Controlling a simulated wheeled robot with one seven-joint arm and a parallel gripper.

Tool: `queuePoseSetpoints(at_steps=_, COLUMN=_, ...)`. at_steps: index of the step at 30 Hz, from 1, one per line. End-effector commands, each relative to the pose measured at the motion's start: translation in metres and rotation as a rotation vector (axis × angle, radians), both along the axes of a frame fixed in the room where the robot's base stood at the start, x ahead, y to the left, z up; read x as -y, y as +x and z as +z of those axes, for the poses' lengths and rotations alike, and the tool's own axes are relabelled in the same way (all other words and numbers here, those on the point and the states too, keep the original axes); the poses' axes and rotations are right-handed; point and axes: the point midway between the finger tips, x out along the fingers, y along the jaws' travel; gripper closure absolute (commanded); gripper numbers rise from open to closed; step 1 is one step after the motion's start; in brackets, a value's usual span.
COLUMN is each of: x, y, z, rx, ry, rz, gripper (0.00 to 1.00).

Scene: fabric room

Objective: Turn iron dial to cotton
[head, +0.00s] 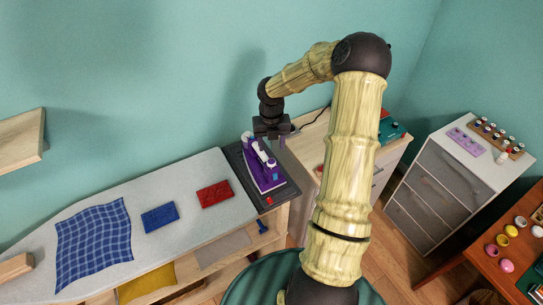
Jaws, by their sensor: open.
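A purple iron (266,167) with white parts rests on a dark rest plate (235,158) at the right end of the ironing board. Its dial is too small to make out, and I cannot tell its setting. My gripper (270,138) points down just above the far end of the iron. It is open, with nothing visible between its fingers. The fingertips are small and dark here, and I cannot tell whether they touch the iron.
The pale ironing board (190,222) holds a red folded cloth (215,193), a blue folded cloth (160,217) and a blue checked cloth (93,245). A wooden cabinet (310,135) stands just right of the iron. A white-topped drawer unit (445,190) stands farther right.

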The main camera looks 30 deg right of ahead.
Motion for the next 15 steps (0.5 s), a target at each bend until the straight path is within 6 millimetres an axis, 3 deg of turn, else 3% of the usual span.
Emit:
queuePoseSetpoints(at_steps=9, x=-0.001, y=0.0, z=-0.054, rx=-0.002, ry=0.002, rz=0.0, gripper=0.48)
queuePoseSetpoints(at_steps=15, x=-0.001, y=0.0, z=-0.072, rx=0.0, ry=0.0, rz=0.0, gripper=0.48)
